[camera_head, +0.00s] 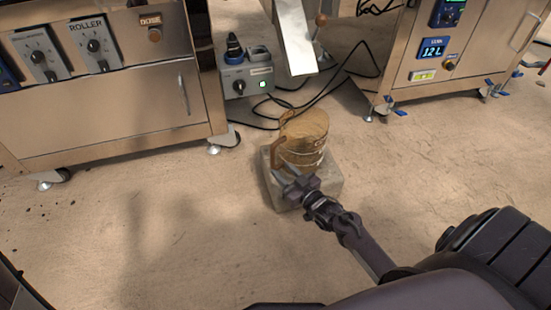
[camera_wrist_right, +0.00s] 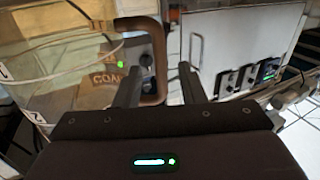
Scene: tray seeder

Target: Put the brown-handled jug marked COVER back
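A see-through jug (camera_head: 305,140) with tan contents stands upright on a grey block (camera_head: 327,190) on the floor. Its brown handle (camera_head: 277,153) is on its left side. My right gripper (camera_head: 290,178) is at the handle side of the jug, low in front of it. In the right wrist view the jug (camera_wrist_right: 88,60) shows a label starting "CO", the rest unclear. There the upright bar of the handle (camera_wrist_right: 158,60) appears between the two separated fingers of my right gripper (camera_wrist_right: 159,72); contact is not visible. My left gripper is not in view.
A steel cabinet with knobs (camera_head: 110,110) stands at left, another steel machine (camera_head: 450,60) at right. A small grey control box (camera_head: 247,78), a sloping metal chute (camera_head: 295,35) and loose black cables (camera_head: 335,92) are behind the jug. The floor (camera_head: 420,170) to the right is clear.

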